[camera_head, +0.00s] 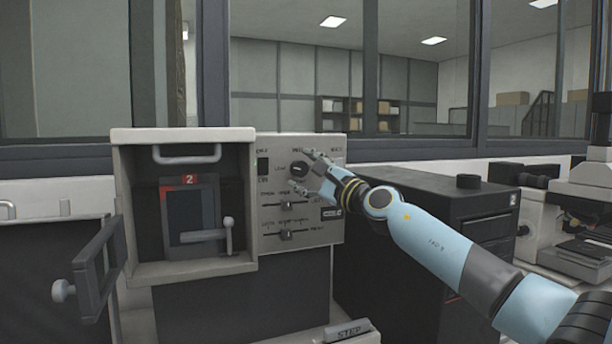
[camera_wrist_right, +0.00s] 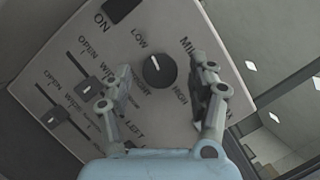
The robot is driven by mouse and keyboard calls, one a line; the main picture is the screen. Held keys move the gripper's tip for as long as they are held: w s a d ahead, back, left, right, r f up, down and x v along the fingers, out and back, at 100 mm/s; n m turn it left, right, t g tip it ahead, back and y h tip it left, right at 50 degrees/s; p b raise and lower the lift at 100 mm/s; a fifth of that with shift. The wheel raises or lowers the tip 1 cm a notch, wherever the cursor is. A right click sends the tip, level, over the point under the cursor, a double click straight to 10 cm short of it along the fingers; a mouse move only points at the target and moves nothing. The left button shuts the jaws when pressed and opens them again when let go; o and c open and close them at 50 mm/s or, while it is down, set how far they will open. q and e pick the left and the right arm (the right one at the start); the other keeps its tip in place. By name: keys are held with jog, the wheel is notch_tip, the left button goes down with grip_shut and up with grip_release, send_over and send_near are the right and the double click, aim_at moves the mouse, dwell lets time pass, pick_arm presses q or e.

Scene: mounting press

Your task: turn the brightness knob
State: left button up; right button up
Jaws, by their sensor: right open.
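The brightness knob (camera_head: 299,169) is a round black dial on the upper part of the light grey control panel (camera_head: 330,232). In the right wrist view the knob (camera_wrist_right: 160,71) shows a white pointer line slanting to its upper left, between the words LOW and HIGH. My right gripper (camera_head: 305,171) is open in front of the panel. Its two fingers stand on either side of the knob, with a visible gap on each side in the wrist view. I cannot tell the exact depth of the fingertips from the panel. My left gripper is not in view.
A black rocker switch (camera_head: 263,166) is left of the knob, and two sliders (camera_head: 288,204) (camera_head: 287,235) are below it. An open-fronted chamber (camera_head: 183,133) adjoins the panel, with its dark door (camera_head: 98,262) swung out left. A black cabinet (camera_head: 430,190) and a microscope (camera_head: 585,190) stand right.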

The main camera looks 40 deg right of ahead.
jog(key=c, duration=1.1)
jog(key=shift+c, duration=0.2)
